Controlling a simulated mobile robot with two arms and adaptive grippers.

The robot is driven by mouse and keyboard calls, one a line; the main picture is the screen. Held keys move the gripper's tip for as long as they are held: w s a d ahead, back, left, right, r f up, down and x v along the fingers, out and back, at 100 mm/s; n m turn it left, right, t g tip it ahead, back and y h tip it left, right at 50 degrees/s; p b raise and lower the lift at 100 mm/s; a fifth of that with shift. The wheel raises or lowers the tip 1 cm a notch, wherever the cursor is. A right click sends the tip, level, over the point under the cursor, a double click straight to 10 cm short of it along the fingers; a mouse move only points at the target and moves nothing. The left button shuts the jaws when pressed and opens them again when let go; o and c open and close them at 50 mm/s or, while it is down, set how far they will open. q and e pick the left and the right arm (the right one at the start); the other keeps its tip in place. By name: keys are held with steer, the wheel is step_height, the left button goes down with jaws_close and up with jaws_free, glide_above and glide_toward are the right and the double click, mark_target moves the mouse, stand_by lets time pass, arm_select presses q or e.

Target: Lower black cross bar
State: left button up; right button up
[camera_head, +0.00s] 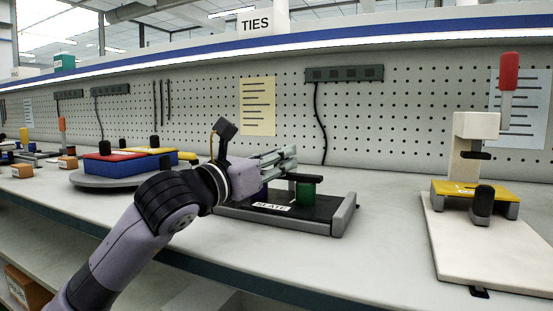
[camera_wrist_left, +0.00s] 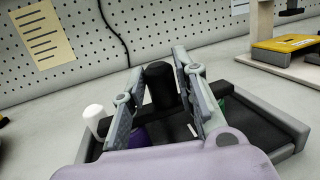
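The black cross bar (camera_head: 306,178) lies above a green cylinder (camera_head: 305,194) on the black plate fixture (camera_head: 318,226). In the left wrist view, the bar (camera_wrist_left: 205,95) runs across behind my fingers, with an upright black knob (camera_wrist_left: 160,88) on it. My left gripper (camera_head: 283,161) is at the bar. In the left wrist view, its fingertips (camera_wrist_left: 158,68) stand on either side of the knob. I cannot tell whether they press on it. A purple cylinder (camera_wrist_left: 139,136) shows under the bar, partly hidden by the left finger. My right gripper is not in view.
A white press stand (camera_head: 475,150) with a red handle and yellow plate stands at the right. A turntable (camera_head: 95,182) with red and yellow-topped blue blocks is at the left. A white cylinder (camera_wrist_left: 94,116) stands beside the fixture. The bench between fixture and press is clear.

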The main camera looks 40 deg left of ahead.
arm_select(q)
steer(key=o, duration=0.3)
steer(key=shift+o, duration=0.2)
steer(key=shift+s, duration=0.1)
steer(key=shift+s+a+f, duration=0.1)
steer(key=shift+s+f, duration=0.1)
steer(key=shift+s, duration=1)
steer(key=shift+s+f, duration=0.15)
steer(key=shift+s, duration=1.1)
steer(key=shift+s+a+f, duration=0.1)
steer(key=shift+s+f, duration=0.1)
steer(key=shift+s, duration=1)
